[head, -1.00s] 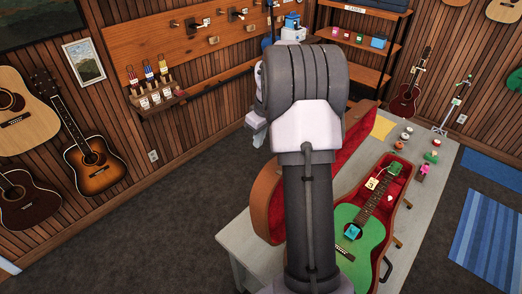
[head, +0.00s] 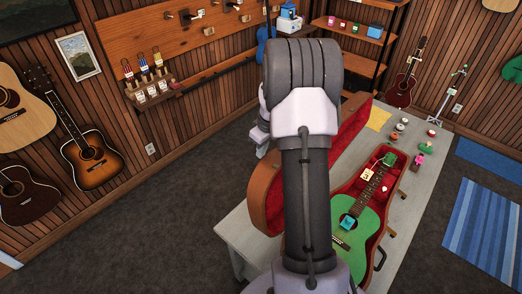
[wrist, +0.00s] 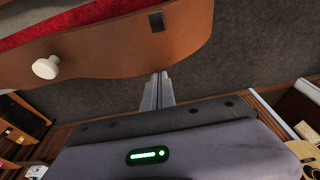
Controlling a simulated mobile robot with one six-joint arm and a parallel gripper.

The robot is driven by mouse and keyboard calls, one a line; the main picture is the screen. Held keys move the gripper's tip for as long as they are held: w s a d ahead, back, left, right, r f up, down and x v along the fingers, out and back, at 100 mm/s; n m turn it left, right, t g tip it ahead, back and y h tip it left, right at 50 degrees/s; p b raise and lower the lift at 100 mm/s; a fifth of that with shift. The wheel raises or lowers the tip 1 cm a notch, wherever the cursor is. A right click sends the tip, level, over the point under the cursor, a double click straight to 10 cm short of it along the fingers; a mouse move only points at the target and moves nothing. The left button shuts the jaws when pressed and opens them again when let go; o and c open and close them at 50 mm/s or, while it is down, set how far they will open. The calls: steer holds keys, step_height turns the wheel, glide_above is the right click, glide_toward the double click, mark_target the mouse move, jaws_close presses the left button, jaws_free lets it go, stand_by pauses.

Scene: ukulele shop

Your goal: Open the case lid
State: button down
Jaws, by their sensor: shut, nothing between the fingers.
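The case lies on the grey table with its lid (head: 264,200) raised, standing up along the left side. The lid's red lining (head: 352,122) shows past my arm. A green guitar (head: 367,217) lies in the case's red-lined base (head: 400,165). In the wrist view the lid's brown side (wrist: 110,50) fills the upper left, with a white knob (wrist: 46,67), a dark plate and red lining. My gripper (wrist: 158,78) is shut and empty, its tips close to the brown edge; I cannot tell whether they touch. In the head view my arm hides the gripper and the lid's middle.
The grey table (head: 237,232) carries several small items, including a pink one (head: 418,162), beyond the case. Guitars hang on the left wall, with a small bottle rack (head: 150,90) beside them. The dark floor left of the table is clear.

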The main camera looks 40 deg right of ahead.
steer(key=s, duration=0.2)
steer(key=s+r+b, duration=0.1)
steer(key=s, duration=0.2)
steer(key=s+r+b, duration=0.1)
steer(key=s, duration=0.2)
steer(key=shift+d, duration=0.3)
steer(key=shift+w, duration=0.15)
